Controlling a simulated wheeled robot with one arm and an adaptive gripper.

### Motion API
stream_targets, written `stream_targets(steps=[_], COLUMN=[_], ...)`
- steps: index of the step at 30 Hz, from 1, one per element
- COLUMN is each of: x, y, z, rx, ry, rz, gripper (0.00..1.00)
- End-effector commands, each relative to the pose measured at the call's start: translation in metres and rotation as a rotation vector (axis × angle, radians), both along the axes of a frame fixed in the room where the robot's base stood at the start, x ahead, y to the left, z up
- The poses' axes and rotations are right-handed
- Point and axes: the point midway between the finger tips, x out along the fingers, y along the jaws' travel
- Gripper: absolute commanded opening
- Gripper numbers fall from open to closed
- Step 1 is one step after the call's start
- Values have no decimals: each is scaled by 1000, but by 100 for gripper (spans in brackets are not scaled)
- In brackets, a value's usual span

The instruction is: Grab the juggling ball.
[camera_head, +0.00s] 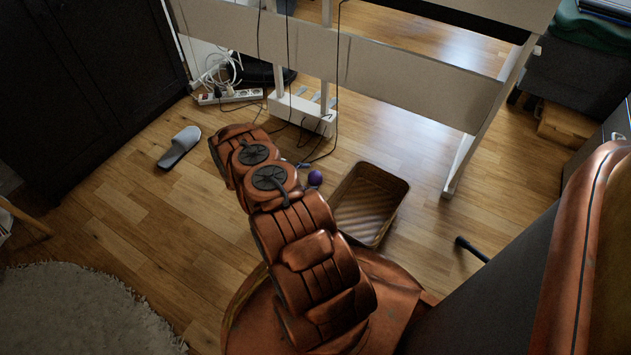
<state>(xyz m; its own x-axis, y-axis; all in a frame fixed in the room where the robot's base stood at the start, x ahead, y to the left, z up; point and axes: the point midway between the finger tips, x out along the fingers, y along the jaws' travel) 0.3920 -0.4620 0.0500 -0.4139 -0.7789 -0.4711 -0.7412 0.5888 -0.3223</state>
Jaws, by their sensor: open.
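A small purple ball (315,178), which looks like the juggling ball, is on the wooden floor just right of my arm. It is close to the left rim of a brown basket, and I cannot tell whether they touch. My copper-coloured arm reaches up from the bottom centre and bends toward the upper left. My gripper cannot be made out; the arm's own links seem to hide it. I cannot tell how far it is from the ball.
The brown basket (398,185) stands open right of the ball. The white piano stand (400,80), with hanging cables and a pedal unit (300,115), is behind. A grey slipper (180,147) and a power strip (230,96) lie left.

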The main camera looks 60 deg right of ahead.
Motion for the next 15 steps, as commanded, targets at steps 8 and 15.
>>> stream_targets(steps=[8,15], x=[-5,-5], y=[-10,-9], z=[-5,-5], rx=[0,0], ry=[0,0], rz=[0,0], gripper=[86,76])
